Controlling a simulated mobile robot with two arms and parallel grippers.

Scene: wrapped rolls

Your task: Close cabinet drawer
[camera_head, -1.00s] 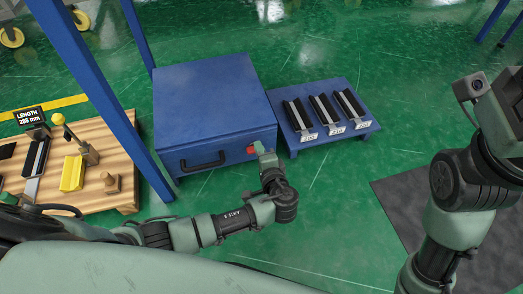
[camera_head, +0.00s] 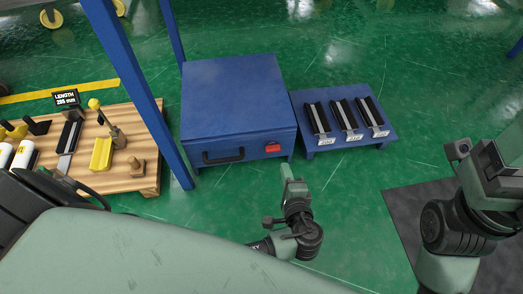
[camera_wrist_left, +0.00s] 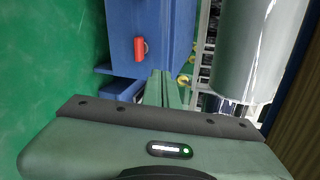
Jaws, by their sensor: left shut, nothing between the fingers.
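The blue cabinet (camera_head: 238,95) stands on the green floor. Its front drawer (camera_head: 250,153) carries a black handle (camera_head: 223,157) and a red part (camera_head: 273,147). The drawer front looks flush with the cabinet body, with no open gap visible. My left gripper (camera_head: 287,174) is shut and empty, a little in front of the drawer below the red part, apparently not touching it. In the left wrist view its fingers (camera_wrist_left: 165,88) point toward the cabinet's blue face (camera_wrist_left: 172,25), near the red part (camera_wrist_left: 140,48). My right gripper (camera_head: 500,168) is at the right edge; its fingers are unclear.
A low blue stand (camera_head: 347,105) with several black holders is right of the cabinet. A wooden table (camera_head: 135,180) with tools is at left, beside a blue post (camera_head: 140,95). A dark mat (camera_head: 400,215) lies at right. Green floor in front is clear.

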